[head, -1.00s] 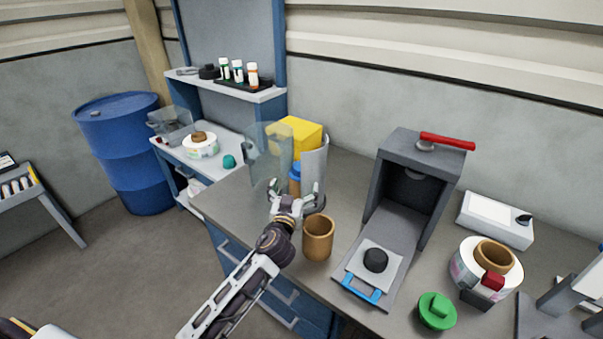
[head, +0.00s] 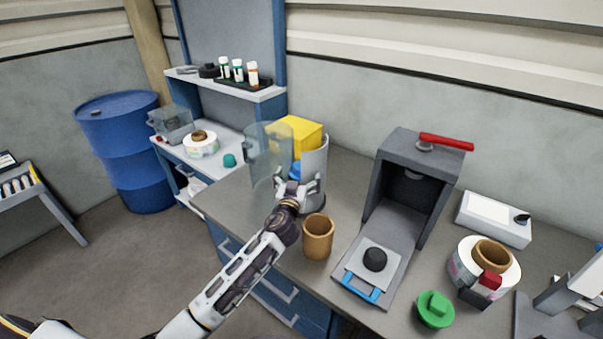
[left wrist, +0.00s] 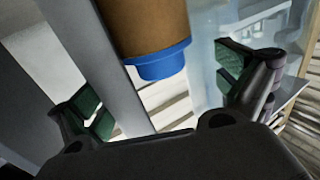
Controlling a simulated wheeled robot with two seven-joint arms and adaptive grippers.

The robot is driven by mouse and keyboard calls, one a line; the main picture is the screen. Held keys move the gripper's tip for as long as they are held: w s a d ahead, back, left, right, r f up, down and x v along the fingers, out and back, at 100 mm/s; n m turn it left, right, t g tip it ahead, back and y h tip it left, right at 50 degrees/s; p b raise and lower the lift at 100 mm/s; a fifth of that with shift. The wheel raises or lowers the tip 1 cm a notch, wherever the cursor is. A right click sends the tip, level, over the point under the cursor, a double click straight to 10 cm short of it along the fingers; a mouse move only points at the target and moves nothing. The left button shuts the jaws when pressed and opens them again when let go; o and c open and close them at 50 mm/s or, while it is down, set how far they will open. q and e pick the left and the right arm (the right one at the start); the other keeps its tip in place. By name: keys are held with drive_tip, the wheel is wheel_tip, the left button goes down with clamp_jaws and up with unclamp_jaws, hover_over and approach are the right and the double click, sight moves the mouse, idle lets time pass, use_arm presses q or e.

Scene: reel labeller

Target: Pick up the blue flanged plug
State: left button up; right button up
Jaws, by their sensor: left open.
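The blue flanged plug (head: 295,168) sits at the upper end of a brown core beside a grey curved upright (head: 317,165), partly hidden by my gripper in the head view. In the left wrist view the blue plug (left wrist: 163,60) shows its flange against the end of the brown core (left wrist: 143,22). My left gripper (head: 297,187) is open, just in front of the plug. In the left wrist view its two green-padded fingers (left wrist: 160,88) are spread wide, with the plug between and beyond them. I cannot tell whether they touch anything. My right gripper is not in view.
A clear curved panel (head: 266,155) stands left of the plug, and a yellow block (head: 297,132) behind. A grey press-like box (head: 412,185), a green flanged part (head: 435,310) and a label reel (head: 465,265) are farther right.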

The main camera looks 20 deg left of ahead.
sight(301, 165)
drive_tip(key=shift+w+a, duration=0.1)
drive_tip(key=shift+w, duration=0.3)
use_arm(q)
drive_tip(key=shift+w, duration=0.2)
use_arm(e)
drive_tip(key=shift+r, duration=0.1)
use_arm(q)
drive_tip(key=shift+w+a+p, duration=0.15)
drive_tip(key=shift+w+p, duration=0.2)
drive_tip(key=shift+w, duration=0.5)
drive_tip(key=shift+w+a+p, duration=0.1)
drive_tip(key=shift+w+p, duration=0.2)
drive_tip(key=shift+w, duration=1.2)
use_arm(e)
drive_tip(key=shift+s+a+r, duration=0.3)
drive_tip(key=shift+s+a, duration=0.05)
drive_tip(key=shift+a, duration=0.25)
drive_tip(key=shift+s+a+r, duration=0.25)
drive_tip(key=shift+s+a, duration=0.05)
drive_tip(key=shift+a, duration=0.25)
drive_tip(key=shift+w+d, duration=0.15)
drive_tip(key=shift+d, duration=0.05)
